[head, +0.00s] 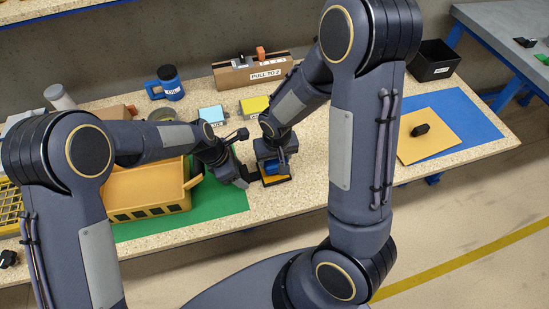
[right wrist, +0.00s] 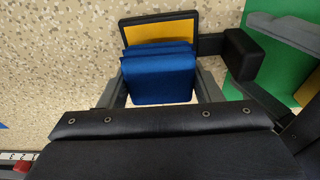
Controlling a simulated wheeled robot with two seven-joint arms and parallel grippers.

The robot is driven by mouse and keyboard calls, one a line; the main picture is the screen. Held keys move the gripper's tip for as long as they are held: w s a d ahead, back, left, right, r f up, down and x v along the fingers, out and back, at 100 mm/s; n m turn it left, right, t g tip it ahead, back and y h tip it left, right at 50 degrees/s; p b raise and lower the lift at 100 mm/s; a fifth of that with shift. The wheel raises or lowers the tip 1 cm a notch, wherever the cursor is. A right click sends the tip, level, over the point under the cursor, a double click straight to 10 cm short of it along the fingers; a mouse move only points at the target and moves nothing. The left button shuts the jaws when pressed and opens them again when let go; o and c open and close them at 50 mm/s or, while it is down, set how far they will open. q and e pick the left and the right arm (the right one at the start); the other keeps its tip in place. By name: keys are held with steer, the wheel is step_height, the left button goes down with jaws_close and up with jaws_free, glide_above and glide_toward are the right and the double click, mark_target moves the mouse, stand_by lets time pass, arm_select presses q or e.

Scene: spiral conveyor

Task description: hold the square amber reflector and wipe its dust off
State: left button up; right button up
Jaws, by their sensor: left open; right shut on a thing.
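A short dark bar joins the frame's right side to a black block (right wrist: 243,54). My right gripper (head: 272,160) is shut on a blue wiping pad (right wrist: 158,75), held over the reflector and hiding its near part; I cannot tell whether they touch. My left gripper (head: 240,177) is open beside the reflector, its fingers either side of the black block. No dust can be made out.
A yellow bin (head: 150,190) stands on a green mat (head: 225,201) at left. A black knob (head: 421,130) lies on an orange sheet (head: 440,148) at right.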

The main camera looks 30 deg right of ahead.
arm_select(q)
steer(key=shift+f, duration=0.1)
steer(key=shift+x, duration=0.8)
jaws_close()
stand_by(0.9)
arm_select(e)
steer(key=shift+o, duration=1.2)
steer(key=c, duration=0.4)
